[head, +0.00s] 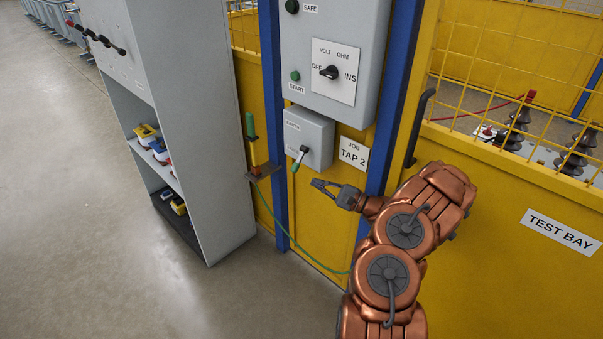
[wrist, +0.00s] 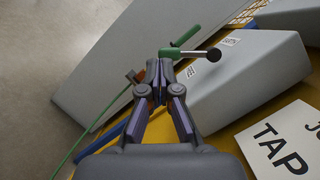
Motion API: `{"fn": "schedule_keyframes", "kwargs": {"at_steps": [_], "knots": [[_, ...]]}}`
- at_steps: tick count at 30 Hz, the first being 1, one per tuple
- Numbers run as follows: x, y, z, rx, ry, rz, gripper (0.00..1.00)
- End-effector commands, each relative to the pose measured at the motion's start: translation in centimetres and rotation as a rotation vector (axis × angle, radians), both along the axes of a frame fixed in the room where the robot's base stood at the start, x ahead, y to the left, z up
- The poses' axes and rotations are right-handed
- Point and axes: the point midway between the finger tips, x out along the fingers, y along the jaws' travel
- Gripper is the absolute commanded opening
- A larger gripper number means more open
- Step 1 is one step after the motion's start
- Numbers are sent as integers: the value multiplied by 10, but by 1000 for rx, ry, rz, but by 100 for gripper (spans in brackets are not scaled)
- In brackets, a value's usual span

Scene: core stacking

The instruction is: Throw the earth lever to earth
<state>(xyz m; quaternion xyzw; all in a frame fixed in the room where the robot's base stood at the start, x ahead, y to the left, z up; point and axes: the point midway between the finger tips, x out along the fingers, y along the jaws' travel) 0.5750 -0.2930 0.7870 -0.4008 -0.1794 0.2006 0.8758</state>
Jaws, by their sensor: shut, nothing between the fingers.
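The earth lever (head: 299,159) is on the front of a small grey box (head: 318,132). It has a dark pivot and a green grip, and slants downward below the lower label. An "EARTH" label (head: 293,126) sits higher on the box. In the wrist view the lever's pale shaft (wrist: 193,53) runs from a black knob to the green grip, just beyond the fingertips. My gripper (head: 317,184) is shut and empty, below and right of the lever in the head view. In the wrist view its fingertips (wrist: 158,72) appear close to the grip; contact cannot be told.
A green and yellow rod (head: 251,127) stands on a bracket left of the box, with a green cable hanging from it. A grey shelf unit (head: 215,150) stands further left. The large grey panel (head: 318,85) is above, and a "TAP 2" sign (head: 353,154) is right.

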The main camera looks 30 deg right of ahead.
Motion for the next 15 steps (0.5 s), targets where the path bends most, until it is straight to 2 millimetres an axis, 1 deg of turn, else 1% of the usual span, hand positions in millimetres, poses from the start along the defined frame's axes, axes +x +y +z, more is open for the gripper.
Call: {"fn": "schedule_keyframes", "kwargs": {"at_steps": [1, 3, 6, 11, 15], "knots": [[-4, -14, -11, 6, 4, -35, 0], [-8, -26, -20, 10, 4, -68, 0], [-12, -38, -25, 12, 4, -100, 0], [-6, -39, -25, 13, 4, -109, 0], [11, -30, -21, 13, 5, -107, 0]]}}
